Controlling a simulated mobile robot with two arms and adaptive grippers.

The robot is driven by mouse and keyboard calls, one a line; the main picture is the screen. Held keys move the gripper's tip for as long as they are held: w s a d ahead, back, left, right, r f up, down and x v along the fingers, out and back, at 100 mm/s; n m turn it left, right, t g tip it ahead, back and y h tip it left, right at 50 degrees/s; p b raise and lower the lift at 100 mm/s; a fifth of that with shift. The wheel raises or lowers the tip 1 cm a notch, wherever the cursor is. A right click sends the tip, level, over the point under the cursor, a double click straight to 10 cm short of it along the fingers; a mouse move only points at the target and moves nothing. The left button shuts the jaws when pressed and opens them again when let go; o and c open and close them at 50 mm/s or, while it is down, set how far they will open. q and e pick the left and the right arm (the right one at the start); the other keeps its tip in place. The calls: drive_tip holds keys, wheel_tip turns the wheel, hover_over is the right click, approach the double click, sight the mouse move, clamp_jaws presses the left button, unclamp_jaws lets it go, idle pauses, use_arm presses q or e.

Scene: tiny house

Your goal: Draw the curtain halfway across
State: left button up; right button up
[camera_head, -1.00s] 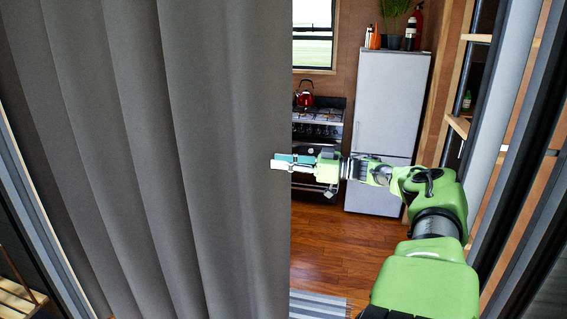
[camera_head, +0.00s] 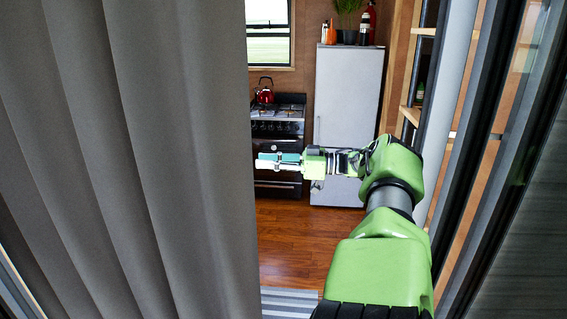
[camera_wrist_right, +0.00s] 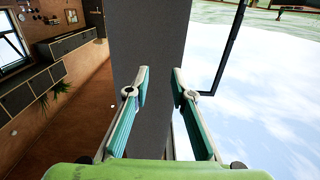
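The grey curtain (camera_head: 150,150) hangs in folds over the left part of the opening in the head view. Its free edge is near the picture's middle. My right gripper (camera_head: 262,160) reaches in from the right, its tips at or just right of that edge; contact is unclear. In the right wrist view the right gripper (camera_wrist_right: 159,80) has its two teal-padded fingers apart. The curtain (camera_wrist_right: 150,40) stands straight ahead, spanning the gap between the fingers; whether its edge lies between them cannot be told. My left gripper is not in view.
Right of the curtain the opening is uncovered, bounded by a door frame (camera_head: 480,140) and wooden shelving (camera_head: 412,100). Behind are a stove (camera_head: 277,135), a red kettle (camera_head: 264,92) and a fridge (camera_head: 345,105). A striped rug (camera_head: 290,302) lies on the wooden floor.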

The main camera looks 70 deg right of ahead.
drive_tip(key=shift+v, duration=2.4)
drive_tip(key=s+a+f+m+g+h+b, duration=0.1)
drive_tip(key=s+a+f+m+g+h, duration=0.15)
drive_tip(key=f, duration=1.65)
drive_tip(key=s+a+f+m+g+h+b, duration=0.1)
drive_tip(key=s+f+m+h, duration=0.2)
drive_tip(key=f, duration=1.6)
drive_tip(key=s+a+f+n+g+h, duration=0.15)
drive_tip(key=a+f, duration=0.25)
drive_tip(key=f, duration=0.4)
drive_tip(key=s+a+f+m+g+y+b, duration=0.1)
drive_tip(key=s+a+f+g, duration=0.15)
drive_tip(key=a+f, duration=0.35)
drive_tip(key=s+a+f+n+g+h, duration=0.1)
drive_tip(key=s+a+f, duration=0.2)
drive_tip(key=f, duration=0.6)
drive_tip(key=s+a+f+n+g, duration=0.1)
drive_tip(key=s+a+f, duration=0.4)
drive_tip(key=a, duration=0.6)
drive_tip(key=s+a+f+n+g+y+b, duration=0.1)
drive_tip(key=s+a+f+g, duration=0.3)
drive_tip(key=a, duration=0.8)
drive_tip(key=s+a+f+g+b, duration=0.1)
drive_tip(key=s+a+f+g, duration=0.1)
drive_tip(key=s+a+f, duration=0.6)
drive_tip(key=a+f, duration=0.2)
drive_tip(key=a, duration=0.2)
drive_tip(key=shift+f+n+g, duration=0.35)
drive_tip(key=shift+f+n, duration=0.05)
